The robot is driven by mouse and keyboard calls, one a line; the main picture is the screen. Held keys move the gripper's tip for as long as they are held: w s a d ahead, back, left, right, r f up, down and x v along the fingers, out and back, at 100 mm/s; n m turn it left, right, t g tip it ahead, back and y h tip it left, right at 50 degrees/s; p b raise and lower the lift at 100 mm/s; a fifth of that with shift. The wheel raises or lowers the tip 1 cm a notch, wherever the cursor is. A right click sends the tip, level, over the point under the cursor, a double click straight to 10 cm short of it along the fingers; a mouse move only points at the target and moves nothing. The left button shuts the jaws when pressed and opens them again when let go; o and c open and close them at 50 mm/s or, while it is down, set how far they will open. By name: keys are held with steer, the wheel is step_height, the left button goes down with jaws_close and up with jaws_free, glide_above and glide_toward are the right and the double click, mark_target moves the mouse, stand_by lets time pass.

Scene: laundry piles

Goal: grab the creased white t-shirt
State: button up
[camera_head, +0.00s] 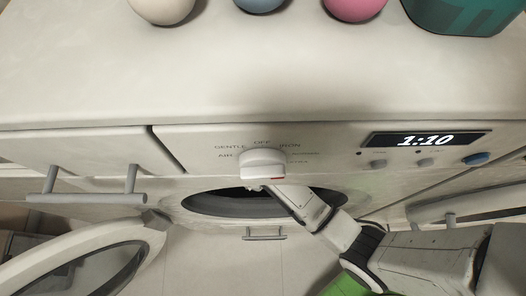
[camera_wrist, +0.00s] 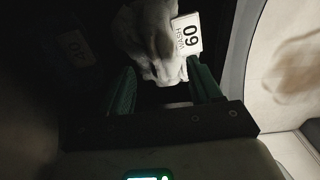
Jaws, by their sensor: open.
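In the wrist view a crumpled white cloth (camera_wrist: 150,38), which looks like the creased t-shirt, lies just ahead of my gripper (camera_wrist: 161,70) in a dark space. A white tag (camera_wrist: 187,35) reading "WASH 60" is at its right side. My gripper is open, with one green finger on each side of the cloth's near end. I cannot tell whether the fingers touch it. In the head view my arm reaches to the round machine opening (camera_head: 210,203) below the control panel; the gripper and cloth are hidden there.
The opening's pale rim (camera_wrist: 243,55) is close on the right in the wrist view. The round door (camera_head: 85,268) stands open at lower left. A knob (camera_head: 263,163) sits above my arm. Balls (camera_head: 355,8) and a teal container (camera_head: 462,14) stand on top.

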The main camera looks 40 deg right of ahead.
step_height(320, 180, down, 4)
steer(key=shift+s+a+f+b, duration=0.1)
steer(key=shift+f+b, duration=0.1)
steer(key=shift+b, duration=0.15)
jaws_close()
stand_by(0.5)
